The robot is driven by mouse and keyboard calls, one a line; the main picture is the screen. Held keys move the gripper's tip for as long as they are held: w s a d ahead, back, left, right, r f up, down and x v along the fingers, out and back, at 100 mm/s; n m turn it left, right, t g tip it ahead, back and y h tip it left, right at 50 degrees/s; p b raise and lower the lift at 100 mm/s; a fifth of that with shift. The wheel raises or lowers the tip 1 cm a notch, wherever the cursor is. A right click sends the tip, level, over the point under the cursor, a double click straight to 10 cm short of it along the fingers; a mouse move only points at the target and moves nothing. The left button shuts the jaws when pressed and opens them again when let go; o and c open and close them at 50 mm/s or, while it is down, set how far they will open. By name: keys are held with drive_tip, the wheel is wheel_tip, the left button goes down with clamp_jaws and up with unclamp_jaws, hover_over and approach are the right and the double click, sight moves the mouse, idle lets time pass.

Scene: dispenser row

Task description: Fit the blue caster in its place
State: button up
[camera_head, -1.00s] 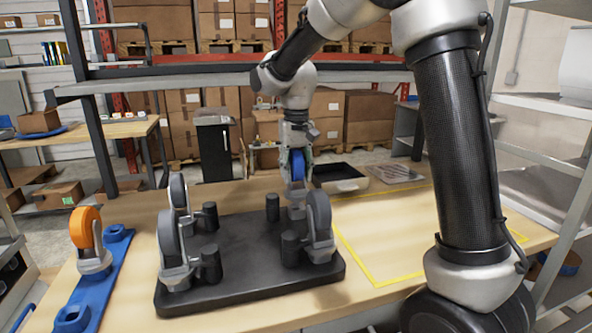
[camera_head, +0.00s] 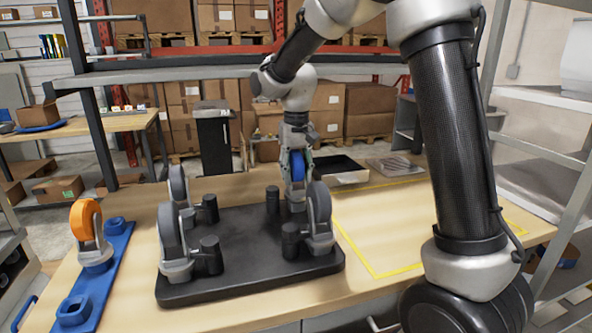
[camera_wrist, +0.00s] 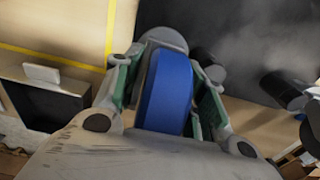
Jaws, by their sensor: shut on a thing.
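My gripper (camera_head: 297,176) points down at the far right corner of the black base plate (camera_head: 245,250) and is shut on the blue caster (camera_head: 298,167). The caster is upright, and its grey mount is low at that corner, partly hidden by a grey caster in front. I cannot tell whether the mount is seated. In the wrist view, the blue wheel (camera_wrist: 167,92) is between the two green-lined fingers. Grey casters (camera_head: 172,232), (camera_head: 178,187) and (camera_head: 319,212) stand at the other corners. A black post (camera_head: 273,200) rises left of the blue caster.
A yellow-outlined area (camera_head: 385,225) on the table at the right is clear.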

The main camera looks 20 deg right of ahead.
drive_tip(key=shift+f, duration=0.35)
drive_tip(key=o, duration=1.3)
drive_tip(key=shift+o, duration=0.2)
